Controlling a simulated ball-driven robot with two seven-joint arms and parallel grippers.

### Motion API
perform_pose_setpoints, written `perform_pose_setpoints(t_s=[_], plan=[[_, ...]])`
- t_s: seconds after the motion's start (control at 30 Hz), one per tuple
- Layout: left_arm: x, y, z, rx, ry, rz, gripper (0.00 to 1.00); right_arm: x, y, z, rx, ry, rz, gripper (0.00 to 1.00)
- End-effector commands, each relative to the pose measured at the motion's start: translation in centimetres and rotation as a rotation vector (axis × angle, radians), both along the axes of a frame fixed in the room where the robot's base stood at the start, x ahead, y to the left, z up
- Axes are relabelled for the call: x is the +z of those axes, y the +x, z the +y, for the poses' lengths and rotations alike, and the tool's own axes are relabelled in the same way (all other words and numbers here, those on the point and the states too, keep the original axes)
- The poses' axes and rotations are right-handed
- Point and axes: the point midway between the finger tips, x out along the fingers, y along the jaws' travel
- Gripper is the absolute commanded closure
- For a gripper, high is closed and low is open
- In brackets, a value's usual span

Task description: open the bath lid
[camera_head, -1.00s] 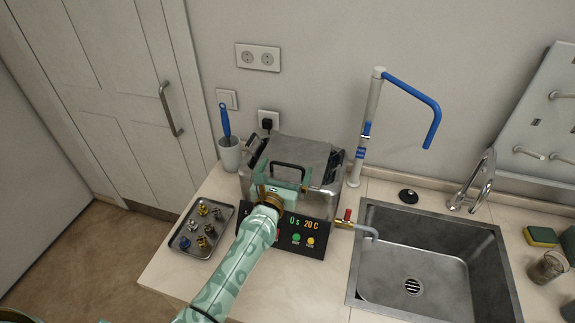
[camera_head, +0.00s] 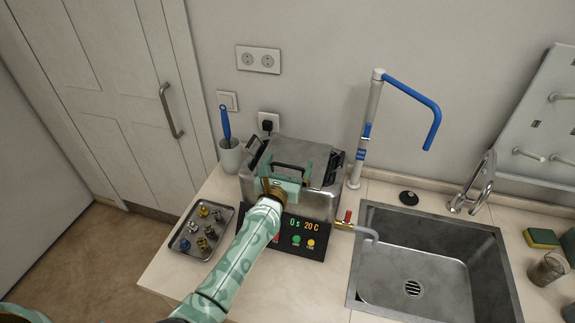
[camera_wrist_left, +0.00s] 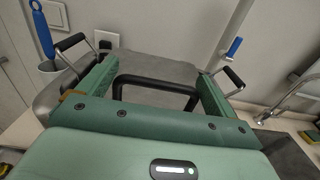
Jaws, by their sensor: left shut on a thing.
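The bath (camera_head: 320,203) is a steel box with a dark front panel reading 0 s and 20 C. Its flat grey lid (camera_head: 305,146) lies level on top and looks closed. The black lid handle (camera_wrist_left: 155,81) is a bar standing up from the lid. My left gripper (camera_head: 291,165) comes from the front, low over the lid. The palm hides part of the lid's front. My right gripper is not in view.
A tray of small metal parts (camera_head: 184,247) lies left of the bath. A cup (camera_head: 230,157) with a blue-handled brush stands behind it. A blue-armed stand (camera_head: 368,130) is at the back right. A tap with a red lever (camera_head: 347,217) sticks out beside the sink (camera_head: 400,255).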

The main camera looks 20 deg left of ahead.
Motion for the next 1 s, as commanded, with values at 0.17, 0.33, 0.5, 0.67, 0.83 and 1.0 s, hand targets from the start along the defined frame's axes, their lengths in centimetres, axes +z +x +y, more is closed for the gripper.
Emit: perform_pose_setpoints(t_s=[0.17, 0.33, 0.5, 0.67, 0.83, 1.0], plan=[[1.1, 0.3, 0.0, 0.000, 0.002, -0.010, 0.49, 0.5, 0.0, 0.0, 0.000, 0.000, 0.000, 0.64], [2.4, 0.7, 0.0, 0.001, 0.000, -0.012, 0.49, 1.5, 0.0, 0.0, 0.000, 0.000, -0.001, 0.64], [4.5, 1.6, 0.0, 0.001, -0.001, -0.013, 0.49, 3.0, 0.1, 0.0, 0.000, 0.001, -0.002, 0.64], [6.3, 2.6, 0.1, 0.002, -0.001, -0.013, 0.49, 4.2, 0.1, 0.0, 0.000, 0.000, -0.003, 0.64], [7.7, 3.8, 0.0, 0.002, -0.001, -0.013, 0.50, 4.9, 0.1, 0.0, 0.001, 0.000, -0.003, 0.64], [8.6, 4.8, 0.0, 0.001, 0.001, -0.012, 0.50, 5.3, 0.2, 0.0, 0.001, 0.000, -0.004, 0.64]])
